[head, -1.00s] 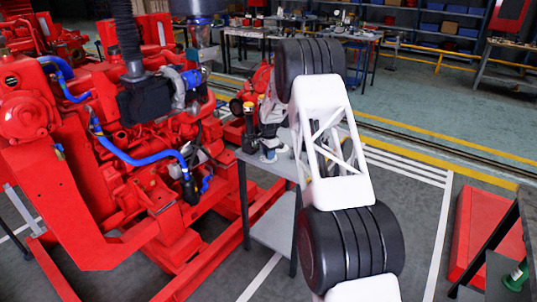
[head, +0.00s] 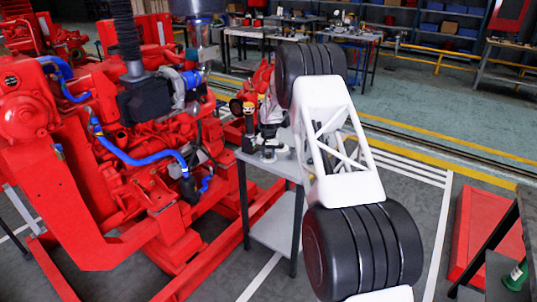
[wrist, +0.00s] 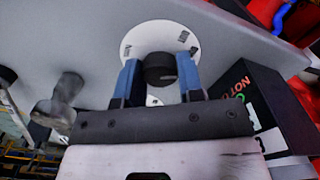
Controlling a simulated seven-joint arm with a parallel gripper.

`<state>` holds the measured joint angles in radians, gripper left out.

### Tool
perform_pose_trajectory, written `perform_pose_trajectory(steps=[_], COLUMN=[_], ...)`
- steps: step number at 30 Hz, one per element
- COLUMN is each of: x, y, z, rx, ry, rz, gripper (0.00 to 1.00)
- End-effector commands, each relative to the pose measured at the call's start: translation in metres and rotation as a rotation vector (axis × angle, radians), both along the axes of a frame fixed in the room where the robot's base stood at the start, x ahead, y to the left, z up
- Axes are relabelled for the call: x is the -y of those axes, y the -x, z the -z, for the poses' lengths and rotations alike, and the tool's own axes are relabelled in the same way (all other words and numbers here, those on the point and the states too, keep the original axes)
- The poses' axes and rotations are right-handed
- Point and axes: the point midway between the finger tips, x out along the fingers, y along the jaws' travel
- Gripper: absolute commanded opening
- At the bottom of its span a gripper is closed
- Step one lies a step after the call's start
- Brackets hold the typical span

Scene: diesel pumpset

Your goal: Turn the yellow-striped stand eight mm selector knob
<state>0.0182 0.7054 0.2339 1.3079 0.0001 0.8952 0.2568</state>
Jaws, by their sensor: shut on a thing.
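In the wrist view, a short black round knob (wrist: 160,70) sits at the middle of a white disc (wrist: 140,36) with small dark printed marks. My gripper (wrist: 160,76) has its two blue fingers on either side of the knob and is shut on it. The marks are too small to read, and I cannot make out yellow stripes here. In the head view, the small grey table (head: 276,222) stands beside the red engine. The fingers and knob are too small and crowded to tell apart there.
A black box (wrist: 262,108) with red lettering stands close on the right of my gripper. A blurred grey upright shape (wrist: 68,90) is on the left. In the head view, the red engine (head: 150,150) is left of the table; grey floor (head: 420,220) is open to the right.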

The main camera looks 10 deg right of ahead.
Motion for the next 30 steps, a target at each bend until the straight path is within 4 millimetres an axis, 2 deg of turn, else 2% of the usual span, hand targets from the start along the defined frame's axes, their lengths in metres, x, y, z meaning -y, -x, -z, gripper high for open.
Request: perform_pose_trajectory(steps=[18,30], x=[0.0008,0.0006], y=[-0.0014,-0.0015], z=[-0.0013,-0.0009], rx=[0.004,0.004], ry=[0.001,0.001], rz=[-0.57,-0.776], gripper=[0.11,0.11])
